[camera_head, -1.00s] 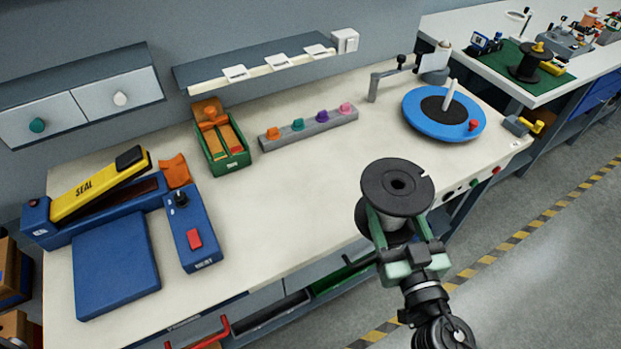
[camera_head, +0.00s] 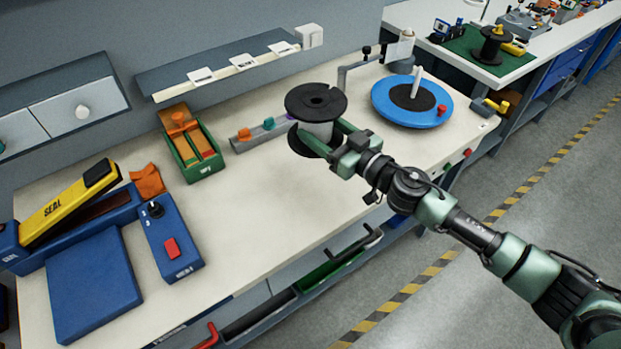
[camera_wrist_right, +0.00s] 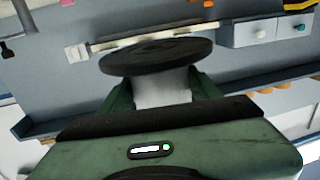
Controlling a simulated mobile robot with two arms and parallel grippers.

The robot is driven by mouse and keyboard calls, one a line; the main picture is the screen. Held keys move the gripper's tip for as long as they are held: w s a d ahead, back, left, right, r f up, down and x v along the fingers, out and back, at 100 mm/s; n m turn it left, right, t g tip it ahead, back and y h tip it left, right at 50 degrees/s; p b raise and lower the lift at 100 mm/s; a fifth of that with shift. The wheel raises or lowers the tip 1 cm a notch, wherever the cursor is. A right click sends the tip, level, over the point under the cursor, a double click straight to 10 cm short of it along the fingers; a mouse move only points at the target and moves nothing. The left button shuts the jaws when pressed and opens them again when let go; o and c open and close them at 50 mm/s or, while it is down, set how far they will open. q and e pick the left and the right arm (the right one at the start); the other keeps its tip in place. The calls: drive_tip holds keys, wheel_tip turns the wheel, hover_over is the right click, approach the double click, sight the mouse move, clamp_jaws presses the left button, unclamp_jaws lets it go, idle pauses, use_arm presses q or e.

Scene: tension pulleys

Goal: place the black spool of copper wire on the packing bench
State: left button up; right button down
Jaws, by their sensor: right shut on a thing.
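My right gripper (camera_head: 338,142) is shut on a black spool (camera_head: 316,101) with a pale grey-white winding between its two flanges; no copper colour shows on it. The spool is upright over the middle-right of the packing bench (camera_head: 265,190); I cannot tell whether its lower flange touches the top. In the right wrist view the spool (camera_wrist_right: 160,57) sits between the fingers, its lower part hidden by the gripper. Another black spool (camera_head: 490,48) stands on a green mat on the far bench. My left gripper is not in view.
A yellow and blue sealer (camera_head: 65,205) and a blue control box (camera_head: 170,240) are at left. The bench's front middle is clear.

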wheel_tip(320, 180, down, 17)
drive_tip(key=b, duration=0.7)
drive_tip(key=shift+r+b, duration=0.15)
drive_tip(key=shift+b, duration=0.15)
drive_tip(key=shift+c, duration=1.8)
unclamp_jaws()
drive_tip(key=shift+f, duration=0.2)
drive_tip(key=shift+r, duration=0.2)
drive_tip(key=v, duration=1.1)
drive_tip(key=shift+s+d+f, duration=0.1)
drive_tip(key=shift+s+d, duration=0.1)
drive_tip(key=shift+s, duration=0.15)
drive_tip(key=shift+s+d, duration=0.1)
